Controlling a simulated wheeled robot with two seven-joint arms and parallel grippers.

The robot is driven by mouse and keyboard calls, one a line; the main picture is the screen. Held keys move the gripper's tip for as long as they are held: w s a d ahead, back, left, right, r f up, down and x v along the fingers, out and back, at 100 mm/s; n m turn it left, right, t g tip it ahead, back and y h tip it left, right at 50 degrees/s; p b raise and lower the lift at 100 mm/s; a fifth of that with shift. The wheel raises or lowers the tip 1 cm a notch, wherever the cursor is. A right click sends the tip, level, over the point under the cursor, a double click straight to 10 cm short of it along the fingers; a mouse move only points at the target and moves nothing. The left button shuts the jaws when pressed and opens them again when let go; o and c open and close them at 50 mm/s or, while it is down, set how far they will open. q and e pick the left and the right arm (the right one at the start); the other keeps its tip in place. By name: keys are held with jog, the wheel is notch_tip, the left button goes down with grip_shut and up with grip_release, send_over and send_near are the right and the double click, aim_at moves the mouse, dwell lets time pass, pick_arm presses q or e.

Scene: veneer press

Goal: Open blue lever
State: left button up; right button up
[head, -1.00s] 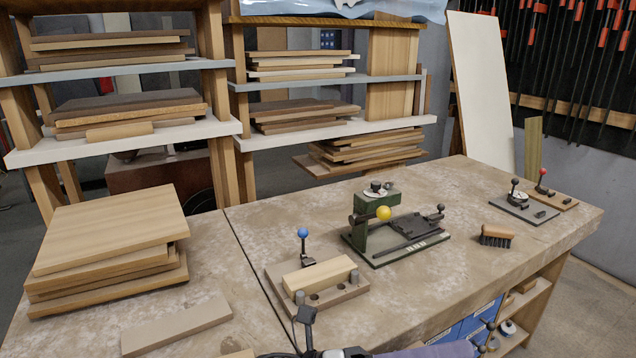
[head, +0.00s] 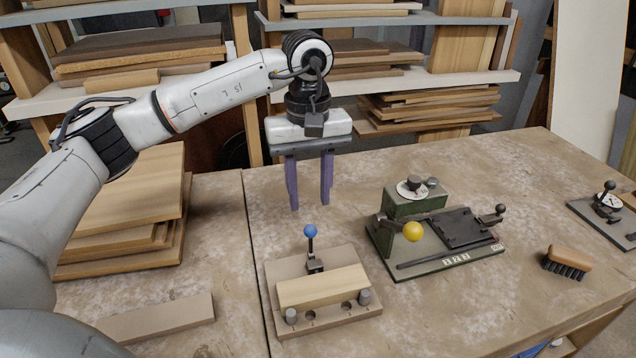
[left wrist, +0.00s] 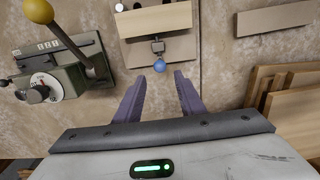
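The blue lever (head: 310,232) is a blue ball on a short dark upright stem, mounted on a clamp at the back of a brown board (head: 340,324). A pale wood block (head: 322,287) lies on that board in front of the clamp. My left gripper (head: 309,207) hangs above the table behind the lever, fingers pointing down, open and empty. In the left wrist view the blue ball (left wrist: 159,66) shows beyond the gap between the open purple fingers (left wrist: 160,85), apart from them. My right gripper is not in view.
A green fixture (head: 415,207) with a yellow ball knob (head: 412,231) stands right of the board. A brush (head: 567,262) lies farther right. Stacked boards (head: 130,220) sit at left, with loaded shelves behind. Table between board and fixture is bare.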

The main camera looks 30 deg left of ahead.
aim_at(310, 225)
pick_arm(q)
notch_tip(310, 225, down, 6)
jog(key=b, duration=0.4)
jog(key=shift+f+b, duration=0.25)
jog(key=shift+b, duration=0.05)
jog(key=shift+f, duration=0.35)
jog(key=shift+f+b, duration=0.25)
jog(key=shift+b, duration=0.1)
grip_shut()
jog(key=shift+a, duration=0.1)
